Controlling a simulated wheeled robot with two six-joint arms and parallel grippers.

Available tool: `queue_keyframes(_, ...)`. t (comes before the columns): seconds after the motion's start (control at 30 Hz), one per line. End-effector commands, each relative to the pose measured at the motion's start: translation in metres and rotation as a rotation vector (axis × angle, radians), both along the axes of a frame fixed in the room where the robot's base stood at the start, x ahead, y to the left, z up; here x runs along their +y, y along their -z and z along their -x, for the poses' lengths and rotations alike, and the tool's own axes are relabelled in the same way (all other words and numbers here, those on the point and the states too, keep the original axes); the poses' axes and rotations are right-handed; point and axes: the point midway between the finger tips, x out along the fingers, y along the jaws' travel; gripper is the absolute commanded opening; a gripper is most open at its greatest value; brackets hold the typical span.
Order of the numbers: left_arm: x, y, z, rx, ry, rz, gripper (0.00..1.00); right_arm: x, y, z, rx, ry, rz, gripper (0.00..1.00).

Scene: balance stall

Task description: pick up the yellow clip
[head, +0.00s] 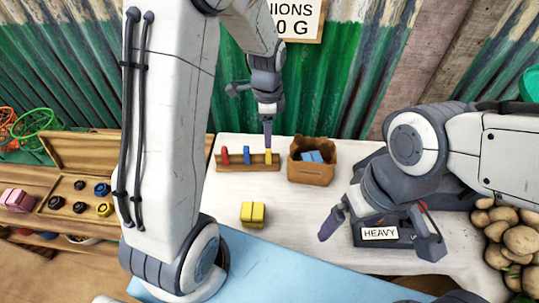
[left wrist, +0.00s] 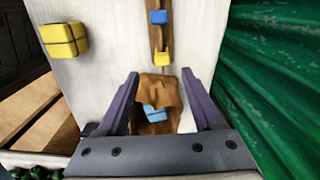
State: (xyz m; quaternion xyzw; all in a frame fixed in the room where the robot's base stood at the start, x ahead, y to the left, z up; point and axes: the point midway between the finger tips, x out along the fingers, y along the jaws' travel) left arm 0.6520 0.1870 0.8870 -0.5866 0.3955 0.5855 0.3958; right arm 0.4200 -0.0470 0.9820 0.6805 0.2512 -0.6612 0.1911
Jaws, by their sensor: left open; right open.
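The yellow clip (head: 268,158) sits at the right end of a wooden rail (head: 236,168), beside a blue clip (head: 247,155) and a red clip (head: 225,156). In the left wrist view the yellow clip (left wrist: 162,58) lies midway between the fingertips, just beyond them. My left gripper (head: 267,138) is open and empty, pointing down above the yellow clip. The head view shows its fingers nearly in line, so the gap to the clip is hard to judge. My right gripper (head: 382,232) is open and empty, in front of the box labelled HEAVY (head: 380,233).
A brown paper bag (head: 311,173) with blue things in it stands right of the rail. A yellow block with dark bands (head: 253,213) is on the white table (head: 290,215). Potatoes (head: 520,240) lie at the right. A wooden tray (head: 85,187) is at the left.

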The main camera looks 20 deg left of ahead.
Motion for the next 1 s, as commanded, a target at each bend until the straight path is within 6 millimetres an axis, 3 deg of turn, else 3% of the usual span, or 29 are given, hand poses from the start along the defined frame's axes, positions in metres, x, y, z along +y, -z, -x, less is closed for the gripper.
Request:
queue_keyframes(0.2,0.004,0.036,-0.001,0.004,0.009,0.000,0.68,0.000,0.002,0.000,-0.001,0.000,-0.001,1.00)
queue_keyframes(0.47,0.003,0.058,-0.001,0.004,0.008,-0.001,0.68,0.000,0.002,0.000,-0.001,0.000,-0.001,1.00)
queue_keyframes(0.7,0.002,0.093,-0.004,0.004,0.007,0.000,0.68,0.000,0.001,0.000,0.000,0.000,0.000,1.00)
queue_keyframes(1.0,0.002,0.103,-0.004,0.001,0.007,-0.001,0.68,0.000,0.001,0.000,0.000,0.000,0.000,1.00)
